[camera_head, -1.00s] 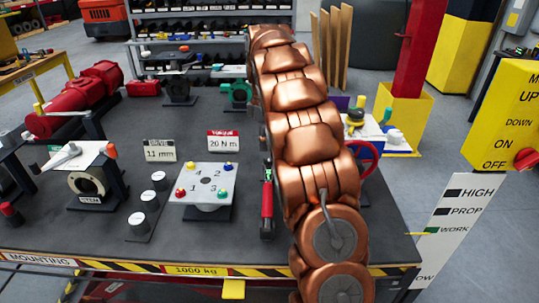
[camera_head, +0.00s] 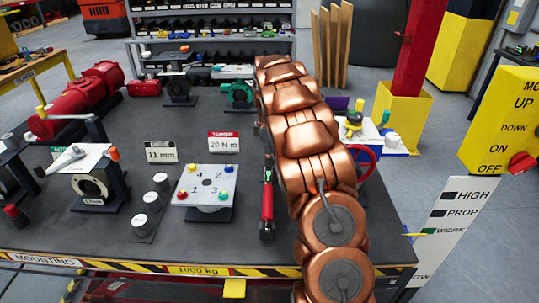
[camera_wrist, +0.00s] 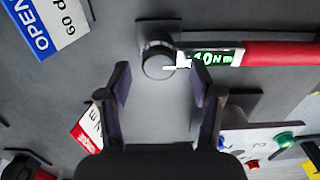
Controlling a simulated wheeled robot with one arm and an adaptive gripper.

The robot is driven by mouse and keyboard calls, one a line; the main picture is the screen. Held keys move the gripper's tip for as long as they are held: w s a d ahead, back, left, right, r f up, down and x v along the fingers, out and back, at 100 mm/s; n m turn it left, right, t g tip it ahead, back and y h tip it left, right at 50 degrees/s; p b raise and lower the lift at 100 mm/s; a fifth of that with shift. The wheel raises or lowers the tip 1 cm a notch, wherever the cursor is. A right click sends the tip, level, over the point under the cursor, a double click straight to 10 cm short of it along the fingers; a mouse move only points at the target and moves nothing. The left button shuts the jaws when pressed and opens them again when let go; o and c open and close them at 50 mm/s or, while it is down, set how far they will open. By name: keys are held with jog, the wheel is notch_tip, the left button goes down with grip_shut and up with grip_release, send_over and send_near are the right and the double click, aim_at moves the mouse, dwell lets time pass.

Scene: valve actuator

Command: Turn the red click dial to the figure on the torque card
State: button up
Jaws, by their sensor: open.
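The torque card (camera_head: 223,143), white with a red band, reads 20 Nm and stands near the middle of the bench; part of a red-edged card (camera_wrist: 86,132) shows in the wrist view. A red-handled tool (camera_head: 267,205) lies left of my arm. In the wrist view its red handle (camera_wrist: 285,54) runs right, beside a green readout (camera_wrist: 215,58) that appears to say 10 Nm. A round dark knob with a grey face (camera_wrist: 158,62) sits at its left end, with a white pointer; I see no red on it. My gripper (camera_wrist: 160,75) is open, its fingertips below and either side of the knob.
A white plate with numbered coloured knobs (camera_head: 204,186) stands left of the tool. An 11 mm card (camera_head: 161,152) and several weights (camera_head: 152,200) are further left. A red handwheel (camera_head: 366,160) is close right of my arm. My arm hides part of the bench.

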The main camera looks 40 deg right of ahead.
jog(key=shift+f, duration=0.7)
jog(key=shift+c, duration=0.3)
jog(key=c, duration=1)
jog(key=shift+d, duration=0.15)
jog(key=shift+c, duration=0.5)
jog(key=shift+f, duration=0.1)
